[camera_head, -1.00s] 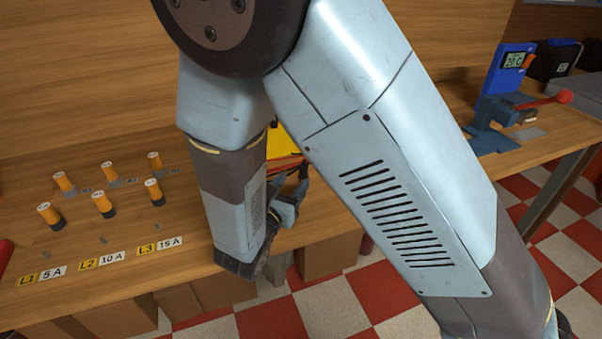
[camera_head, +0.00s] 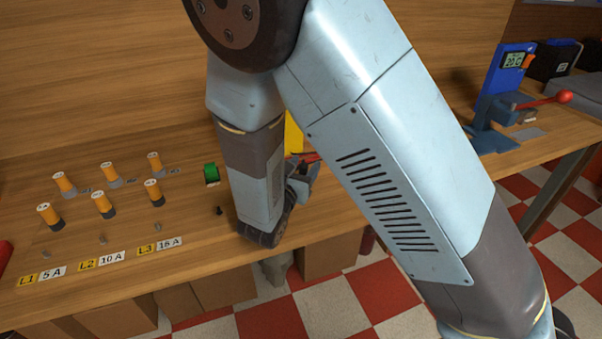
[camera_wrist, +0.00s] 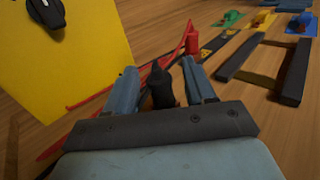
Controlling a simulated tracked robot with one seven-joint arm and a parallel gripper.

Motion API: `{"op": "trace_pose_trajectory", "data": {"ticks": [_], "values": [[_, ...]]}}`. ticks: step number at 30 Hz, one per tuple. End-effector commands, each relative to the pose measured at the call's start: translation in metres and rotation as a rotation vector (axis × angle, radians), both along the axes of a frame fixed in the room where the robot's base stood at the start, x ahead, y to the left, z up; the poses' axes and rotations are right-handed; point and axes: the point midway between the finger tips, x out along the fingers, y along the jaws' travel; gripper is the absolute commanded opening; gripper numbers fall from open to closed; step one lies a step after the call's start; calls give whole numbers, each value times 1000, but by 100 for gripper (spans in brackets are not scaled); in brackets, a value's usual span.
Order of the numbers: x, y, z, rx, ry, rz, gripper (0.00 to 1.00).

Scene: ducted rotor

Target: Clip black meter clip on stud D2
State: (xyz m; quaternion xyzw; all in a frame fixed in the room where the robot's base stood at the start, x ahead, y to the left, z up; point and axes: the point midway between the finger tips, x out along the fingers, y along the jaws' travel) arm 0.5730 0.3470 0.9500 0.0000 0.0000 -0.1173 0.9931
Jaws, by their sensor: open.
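The black meter clip (camera_wrist: 160,86) stands between the two fingers of my gripper (camera_wrist: 162,82) in the wrist view. The fingers are open, with a small gap on each side of the clip. In the head view my gripper (camera_head: 303,172) is partly hidden behind my arm, and the clip cannot be made out there. The yellow meter (camera_wrist: 65,60) with a black dial lies to the left, and a red clip (camera_wrist: 191,38) stands beyond the black one. I cannot make out which stud is D2.
Green (camera_wrist: 229,18) and blue (camera_wrist: 300,22) blocks and dark rails (camera_wrist: 292,72) lie right in the wrist view. In the head view, orange-topped cylinders (camera_head: 103,203) stand left, a green block (camera_head: 211,173) nearer my arm. A blue clamp with a red handle (camera_head: 495,120) stands right.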

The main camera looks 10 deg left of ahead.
Motion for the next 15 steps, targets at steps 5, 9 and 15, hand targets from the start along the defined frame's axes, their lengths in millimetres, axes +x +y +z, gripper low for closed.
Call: {"op": "trace_pose_trajectory", "data": {"ticks": [5,9,15], "values": [[0,0,0,0,0,0,39],[0,0,0,0,0,0,26],[-1,0,0,0,0,0,6]]}}
